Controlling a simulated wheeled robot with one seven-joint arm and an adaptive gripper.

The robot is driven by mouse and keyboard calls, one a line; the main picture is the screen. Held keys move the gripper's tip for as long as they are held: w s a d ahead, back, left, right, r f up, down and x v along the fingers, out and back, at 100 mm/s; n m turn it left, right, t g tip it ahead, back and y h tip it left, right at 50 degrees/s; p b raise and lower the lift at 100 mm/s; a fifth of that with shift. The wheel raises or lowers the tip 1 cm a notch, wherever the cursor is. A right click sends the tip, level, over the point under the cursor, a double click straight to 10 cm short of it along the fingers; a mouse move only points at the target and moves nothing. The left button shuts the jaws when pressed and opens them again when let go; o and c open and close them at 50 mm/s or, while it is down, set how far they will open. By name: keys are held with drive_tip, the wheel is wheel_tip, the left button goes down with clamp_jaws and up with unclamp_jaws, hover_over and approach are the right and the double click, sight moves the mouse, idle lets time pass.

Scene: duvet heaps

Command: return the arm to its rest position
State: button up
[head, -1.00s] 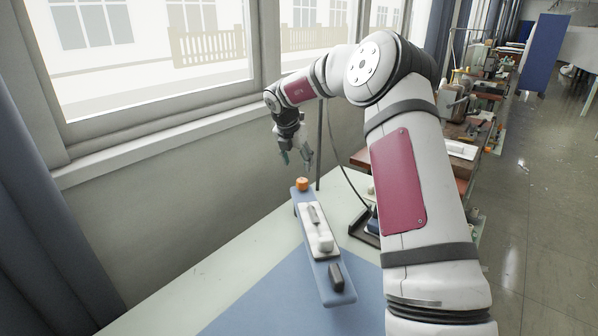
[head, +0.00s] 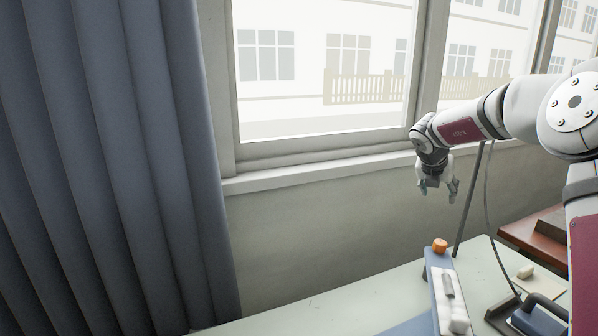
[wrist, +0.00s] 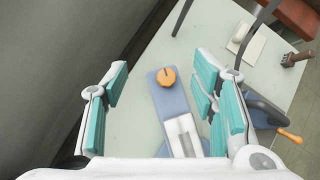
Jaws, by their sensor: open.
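My gripper (head: 438,187) hangs from my arm above the far end of the pale table, in front of the wall under the window. In the wrist view its two teal-padded fingers (wrist: 163,105) stand wide apart with nothing between them. Below the gripper, apart from it, a blue board (head: 432,262) lies on the table with an orange knob (head: 440,245) at its far end and a white piece on top. The orange knob also shows in the wrist view (wrist: 166,77), seen between the fingers but lower down.
The pale table (head: 370,290) has clear surface left of the board. A dark thin pole (head: 468,205) and a cable stand close right of my gripper. A blue curtain (head: 110,170) hangs at left, beside the window. A brown table (head: 535,235) stands at right.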

drive_tip(key=w+a+r+n+t, duration=0.1)
drive_tip(key=a+r+n+t, duration=0.45)
drive_tip(key=r, duration=0.55)
drive_tip(key=s+a+r+n+t+y, duration=0.25)
drive_tip(key=s+a+r+n, duration=0.25)
drive_tip(key=a+n, duration=0.45)
drive_tip(key=s+a+r+n+t+y, duration=0.1)
drive_tip(key=s+a+r+n+y, duration=0.4)
drive_tip(key=a+n, duration=0.45)
drive_tip(key=s+a+f+n+g, duration=0.25)
drive_tip(key=s+n, duration=0.35)
drive_tip(key=s, duration=0.4)
drive_tip(key=s+a+f+n+g, duration=0.25)
drive_tip(key=s+n, duration=0.35)
drive_tip(key=s, duration=0.3)
drive_tip(key=s+d+f+n+g, duration=0.1)
drive_tip(key=s+d+f+n, duration=0.1)
drive_tip(key=s, duration=0.4)
drive_tip(key=s+d+f+n+g+h, duration=0.1)
drive_tip(key=s+d+f+n+g, duration=0.1)
drive_tip(key=s+f, duration=0.3)
drive_tip(key=s+d+f+n+g+h+p, duration=0.1)
drive_tip(key=s+d+f+n+g, duration=0.1)
drive_tip(key=s, duration=0.7)
wheel_tip(320, 180, down, 2)
drive_tip(key=shift+s+d+f+n, duration=0.1)
drive_tip(key=shift+s+d+n, duration=0.1)
drive_tip(key=shift+d+n, duration=0.25)
drive_tip(key=shift+d, duration=0.2)
